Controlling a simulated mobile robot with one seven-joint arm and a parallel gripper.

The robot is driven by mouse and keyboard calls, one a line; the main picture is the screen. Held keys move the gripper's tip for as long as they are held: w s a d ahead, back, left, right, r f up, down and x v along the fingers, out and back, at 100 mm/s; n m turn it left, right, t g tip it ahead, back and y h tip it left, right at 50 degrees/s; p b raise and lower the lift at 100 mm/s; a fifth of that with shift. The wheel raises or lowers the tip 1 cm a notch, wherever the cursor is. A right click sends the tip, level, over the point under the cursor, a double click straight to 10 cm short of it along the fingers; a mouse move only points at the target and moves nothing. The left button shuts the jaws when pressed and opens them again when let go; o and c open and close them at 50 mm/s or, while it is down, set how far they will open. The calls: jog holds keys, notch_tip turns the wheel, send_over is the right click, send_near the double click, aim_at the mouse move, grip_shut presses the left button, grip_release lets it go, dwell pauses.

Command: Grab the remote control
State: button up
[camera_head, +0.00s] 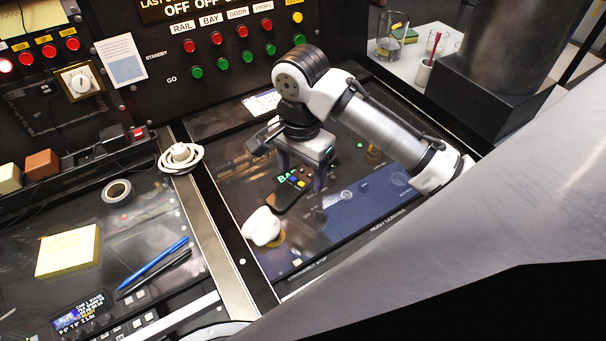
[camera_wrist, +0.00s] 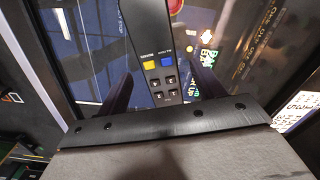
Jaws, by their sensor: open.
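The remote control (camera_wrist: 158,62) is a slim black handset with yellow and blue buttons and several small grey keys. It lies on the dark glossy desk panel. In the head view the remote (camera_head: 290,190) shows under my gripper, partly hidden by it. My gripper (camera_head: 303,180) points down over the remote. In the wrist view its two dark fingers (camera_wrist: 160,92) stand apart, one on each side of the remote. The jaws are open and hold nothing. I cannot tell how far the fingertips are above the desk surface.
A white rounded object (camera_head: 261,227) sits just below left of the remote. A metal strip (camera_head: 218,225) divides the desk. A coiled white cord (camera_head: 181,157), tape roll (camera_head: 117,191), yellow note (camera_head: 67,251) and blue pen (camera_head: 153,262) lie left. A button panel (camera_head: 220,55) stands behind.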

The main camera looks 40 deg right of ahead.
jog(key=shift+f, duration=0.5)
jog(key=c, duration=1.1)
jog(key=shift+r, duration=0.1)
